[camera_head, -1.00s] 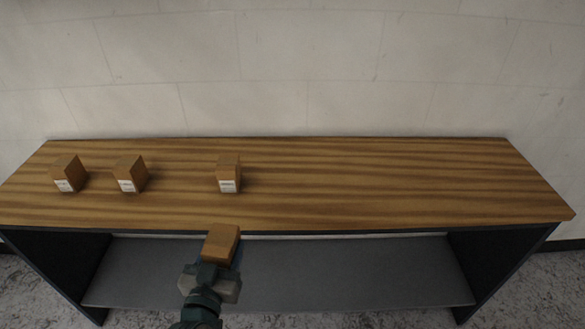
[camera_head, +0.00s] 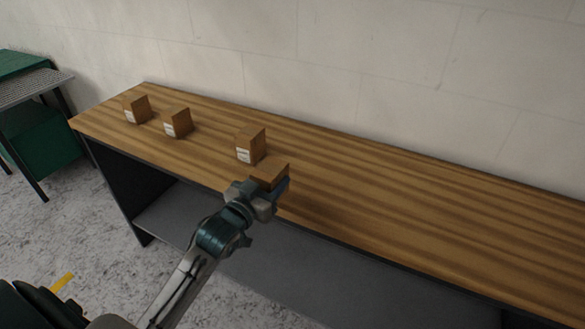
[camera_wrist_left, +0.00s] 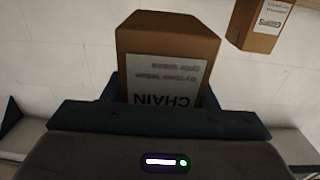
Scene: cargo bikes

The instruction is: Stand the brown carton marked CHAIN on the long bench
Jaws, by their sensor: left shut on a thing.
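My left gripper (camera_head: 268,190) is shut on the brown carton marked CHAIN (camera_head: 270,173). The gripper holds it at the front edge of the long bench (camera_head: 400,215); I cannot tell whether the carton touches the bench top. In the left wrist view the carton (camera_wrist_left: 168,60) shows its white label with CHAIN upside down, between the jaws (camera_wrist_left: 160,118). My right gripper is not in view.
Three similar labelled cartons stand on the bench: one (camera_head: 251,146) just behind the held carton, two (camera_head: 177,123) (camera_head: 137,109) toward the left end. The bench top to the right is clear. A green unit (camera_head: 45,130) stands at far left.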

